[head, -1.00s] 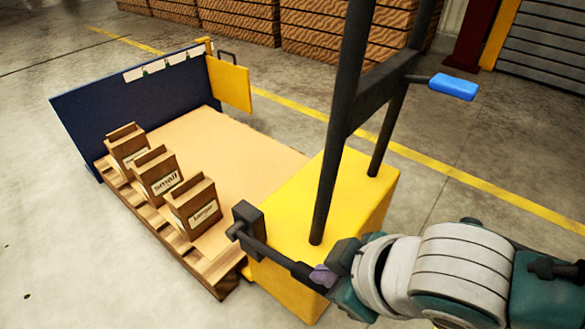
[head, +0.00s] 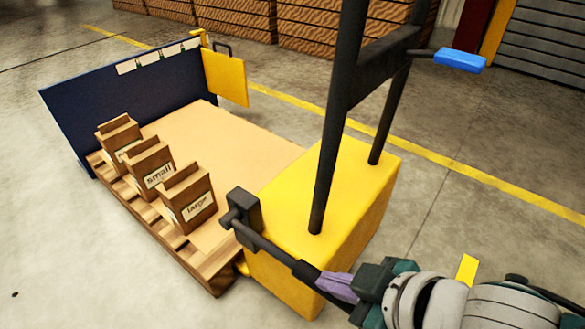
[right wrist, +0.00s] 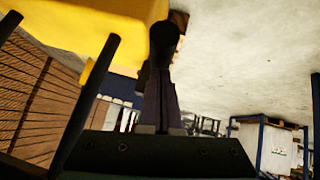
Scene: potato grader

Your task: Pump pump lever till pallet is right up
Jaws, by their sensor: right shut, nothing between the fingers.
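The pump lever (head: 272,246) is a black bar that runs from a dark block on the yellow lift truck (head: 345,210) down toward the lower right. My right gripper (head: 328,281) has purple fingers and is shut, with its tips at the lever's free end. In the right wrist view the shut fingers (right wrist: 160,100) point at the lever's dark end (right wrist: 165,42); I cannot tell whether they touch. The wooden pallet (head: 207,268) is low, in front of the truck; its gap to the floor is hard to judge. My left gripper is not in view.
Several labelled brown boxes (head: 187,197) stand along the pallet's near edge. A blue panel (head: 120,95) and a yellow plate (head: 225,77) stand behind.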

